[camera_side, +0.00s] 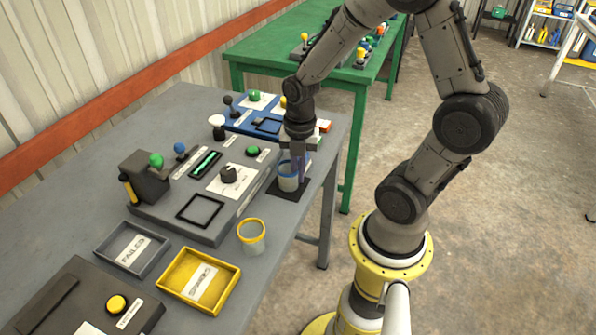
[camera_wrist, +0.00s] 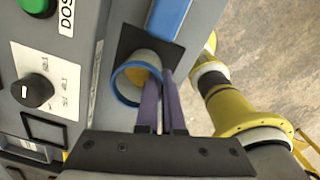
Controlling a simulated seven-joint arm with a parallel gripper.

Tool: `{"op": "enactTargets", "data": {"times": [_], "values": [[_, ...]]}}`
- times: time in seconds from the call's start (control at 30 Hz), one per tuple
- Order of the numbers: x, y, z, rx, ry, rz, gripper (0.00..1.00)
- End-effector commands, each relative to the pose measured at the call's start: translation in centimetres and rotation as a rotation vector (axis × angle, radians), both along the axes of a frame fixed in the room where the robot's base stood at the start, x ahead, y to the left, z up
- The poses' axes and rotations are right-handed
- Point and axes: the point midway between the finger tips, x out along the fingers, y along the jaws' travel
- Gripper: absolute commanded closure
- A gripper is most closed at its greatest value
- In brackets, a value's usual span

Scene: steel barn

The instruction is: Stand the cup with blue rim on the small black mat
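The cup with blue rim (camera_side: 287,183) stands upright at the right edge of the grey table, over the small black mat (camera_side: 291,194). In the wrist view the cup (camera_wrist: 122,88) is seen from above, and bare mat (camera_wrist: 132,40) shows beyond it. My gripper (camera_side: 299,172) points down at the cup's right side. In the wrist view its two purple fingers (camera_wrist: 161,88) are close together at the rim, one over the cup's opening and one outside, pinching the wall. The cup's base is partly hidden, so I cannot tell whether it touches the mat.
A cup with yellow rim (camera_side: 251,238) stands nearer the camera, beside a yellow tray (camera_side: 226,274) and a grey tray (camera_side: 108,246). A grey control panel (camera_side: 207,229) with knobs lies left of the mat. A blue panel (camera_side: 240,119) is behind. The table edge is close on the right.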

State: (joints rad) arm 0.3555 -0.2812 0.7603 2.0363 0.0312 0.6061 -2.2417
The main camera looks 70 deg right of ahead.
Motion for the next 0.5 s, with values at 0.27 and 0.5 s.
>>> {"op": "enactTargets", "data": {"times": [0.27,0.5], "values": [[0.01,0.0,-0.23,0.0,0.0,0.0,1.0],[0.01,-0.01,-0.33,0.0,-0.001,0.0,0.66]]}}
